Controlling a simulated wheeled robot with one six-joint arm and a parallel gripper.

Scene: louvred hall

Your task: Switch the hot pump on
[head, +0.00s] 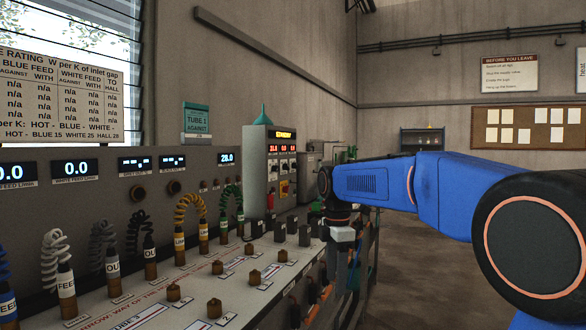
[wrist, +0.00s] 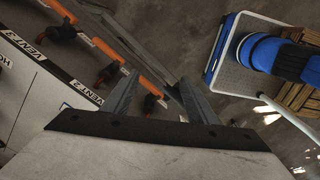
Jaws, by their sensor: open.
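No label reading hot pump is legible, so I cannot tell which control is its switch. A grey control cabinet (head: 279,168) stands at the far end of the bench, with a yellow lit strip, red number displays, small switches and a yellow-and-red knob (head: 284,187). My gripper (head: 343,268) hangs pointing down at the right edge of the bench, nearer than the cabinet and to its right. In the wrist view, my gripper (wrist: 158,100) has its two fingers apart with nothing between them.
The bench panel (head: 145,300) carries several brown knobs and plugs with coiled leads (head: 188,215). A wall panel (head: 105,192) holds blue-white displays. A trolley with a wooden crate (wrist: 300,95) shows in the wrist view. Floor (head: 430,270) to the right is clear.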

